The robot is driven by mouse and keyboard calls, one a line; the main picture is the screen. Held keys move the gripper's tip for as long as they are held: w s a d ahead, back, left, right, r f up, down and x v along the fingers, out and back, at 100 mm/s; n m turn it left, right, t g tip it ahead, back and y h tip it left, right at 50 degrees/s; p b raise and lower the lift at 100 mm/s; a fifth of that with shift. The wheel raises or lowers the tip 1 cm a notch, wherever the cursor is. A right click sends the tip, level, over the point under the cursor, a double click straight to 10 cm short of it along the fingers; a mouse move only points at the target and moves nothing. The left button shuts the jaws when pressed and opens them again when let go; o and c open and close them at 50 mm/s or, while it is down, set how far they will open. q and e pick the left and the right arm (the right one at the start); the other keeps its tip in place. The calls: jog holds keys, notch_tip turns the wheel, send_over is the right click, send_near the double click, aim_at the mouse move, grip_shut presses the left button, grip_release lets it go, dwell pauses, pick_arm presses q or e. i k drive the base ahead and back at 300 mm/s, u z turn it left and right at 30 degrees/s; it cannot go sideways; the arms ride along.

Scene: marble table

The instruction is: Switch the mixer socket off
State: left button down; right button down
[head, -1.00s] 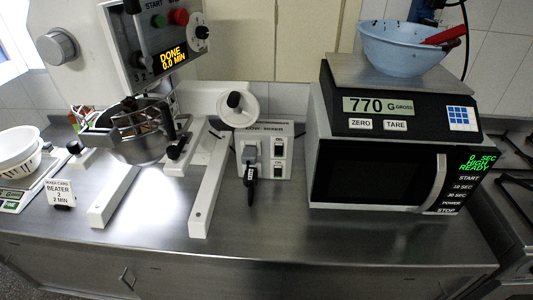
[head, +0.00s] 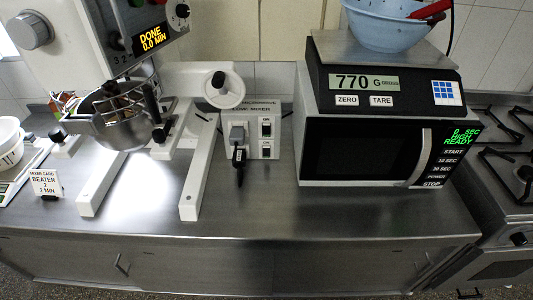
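The socket box (head: 258,140) is a pale panel against the wall, between the mixer (head: 187,175) and the microwave. Its label is partly hidden by the mixer's white handwheel (head: 222,88). Two dark rocker switches, an upper one (head: 266,127) and a lower one (head: 266,150), sit one above the other on its right side. Their positions are too small to tell. A grey plug (head: 237,134) with a black lead (head: 239,163) is at its left side. The mixer display (head: 150,38) reads DONE, 0.0 MIN. Neither gripper is in view.
The microwave (head: 365,150) stands right of the socket, bearing a scale (head: 385,85) and a blue bowl (head: 385,25). A mixer card (head: 45,183) and a metal bowl (head: 120,130) are at left. The steel counter (head: 320,215) is clear in front.

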aim_at(265, 149)
jog(key=u, duration=1.15)
jog(key=k, duration=0.4)
jog(key=z, duration=0.05)
